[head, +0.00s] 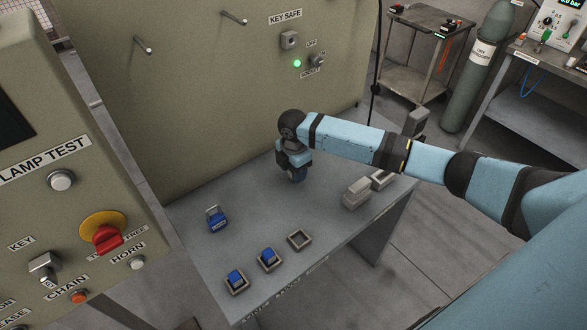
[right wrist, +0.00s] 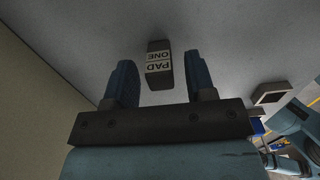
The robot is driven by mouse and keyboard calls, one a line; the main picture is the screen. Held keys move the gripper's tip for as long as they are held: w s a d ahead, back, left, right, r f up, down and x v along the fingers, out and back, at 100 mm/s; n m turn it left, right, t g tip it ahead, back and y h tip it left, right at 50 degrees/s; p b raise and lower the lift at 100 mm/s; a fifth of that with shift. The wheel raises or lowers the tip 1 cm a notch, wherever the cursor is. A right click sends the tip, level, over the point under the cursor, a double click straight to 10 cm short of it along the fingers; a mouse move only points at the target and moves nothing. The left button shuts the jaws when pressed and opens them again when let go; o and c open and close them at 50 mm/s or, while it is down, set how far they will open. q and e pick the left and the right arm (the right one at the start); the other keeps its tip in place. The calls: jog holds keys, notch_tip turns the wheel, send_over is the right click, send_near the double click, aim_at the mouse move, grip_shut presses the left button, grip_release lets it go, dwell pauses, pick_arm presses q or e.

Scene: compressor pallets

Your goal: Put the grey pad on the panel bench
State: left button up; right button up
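A dark grey pad (right wrist: 159,66) with a white "PAD ONE" label shows in the right wrist view, against the grey bench top. My right gripper (right wrist: 163,82) is open, with its blue fingers on either side of the pad and a gap on each side. In the head view my right gripper (head: 297,175) points down over the back part of the grey panel bench (head: 253,222); the pad cannot be made out there. My left gripper is not in view.
A blue padlock (head: 216,219) lies on the bench at left. Two small square frames hold blue pieces (head: 236,281); a third frame (head: 299,240) is empty. Light grey blocks (head: 356,193) stand at right. A tall panel with pegs (head: 233,18) rises behind the bench.

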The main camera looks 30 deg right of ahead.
jog(key=shift+r, duration=0.15)
notch_tip(320, 180, up, 12)
dwell(0.5)
dwell(0.4)
